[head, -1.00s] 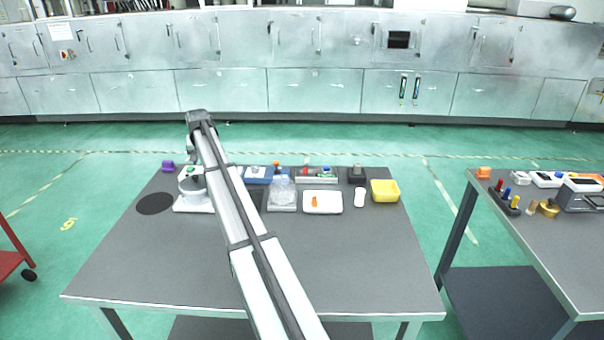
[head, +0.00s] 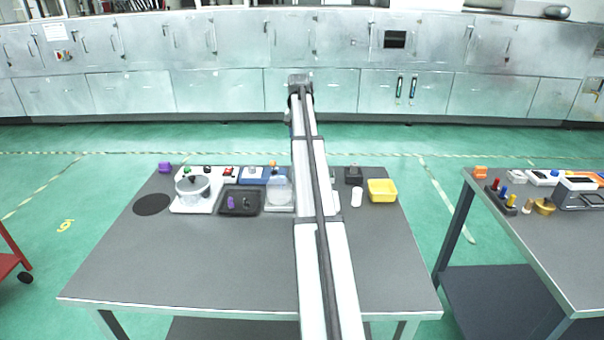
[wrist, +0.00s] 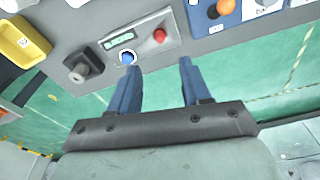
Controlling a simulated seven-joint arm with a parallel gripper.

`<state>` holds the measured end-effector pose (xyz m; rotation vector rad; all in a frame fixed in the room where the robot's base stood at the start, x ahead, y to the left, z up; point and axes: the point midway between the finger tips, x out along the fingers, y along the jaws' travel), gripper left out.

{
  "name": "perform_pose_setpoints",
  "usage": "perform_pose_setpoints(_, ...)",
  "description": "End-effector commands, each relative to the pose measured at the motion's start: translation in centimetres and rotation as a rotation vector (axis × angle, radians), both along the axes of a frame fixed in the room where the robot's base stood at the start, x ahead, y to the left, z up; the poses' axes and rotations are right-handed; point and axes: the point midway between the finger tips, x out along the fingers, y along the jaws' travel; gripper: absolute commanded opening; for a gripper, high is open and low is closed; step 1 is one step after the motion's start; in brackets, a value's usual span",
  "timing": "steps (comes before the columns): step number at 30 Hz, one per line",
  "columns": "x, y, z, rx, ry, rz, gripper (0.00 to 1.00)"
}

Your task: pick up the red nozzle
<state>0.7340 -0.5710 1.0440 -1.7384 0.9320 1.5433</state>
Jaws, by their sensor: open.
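A small upright red peg, which looks like the red nozzle (head: 496,184), stands in a dark rack on the right-hand table, beside a blue and a yellow one. It is too small there to make out its shape. In the wrist view my gripper (wrist: 157,65) is open, with two blue fingers apart and only green floor and a table edge between them. A grey device with a red knob (wrist: 159,36) and a blue button (wrist: 127,57) lies beyond the fingertips, apart from them. The head view does not show my fingers; my arm hides that part.
The main table (head: 210,265) has a clear front half. Along its back stand a white device with a pot (head: 192,187), a black tray (head: 240,213), a clear container (head: 278,190) and a yellow bin (head: 382,190). A floor gap separates it from the right table (head: 565,265).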

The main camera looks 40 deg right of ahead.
Motion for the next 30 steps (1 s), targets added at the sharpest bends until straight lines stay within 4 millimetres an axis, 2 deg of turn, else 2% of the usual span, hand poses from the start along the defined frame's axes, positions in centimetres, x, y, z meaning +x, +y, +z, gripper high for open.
perform_pose_setpoints(12, 0.5, -0.6, -6.6, 0.000, 0.000, 0.001, 0.48)
perform_pose_setpoints(22, 0.7, -1.0, -8.5, 0.000, -0.001, 0.001, 0.48)
perform_pose_setpoints(30, 1.0, -1.7, -11.9, -0.001, -0.002, 0.003, 0.48)
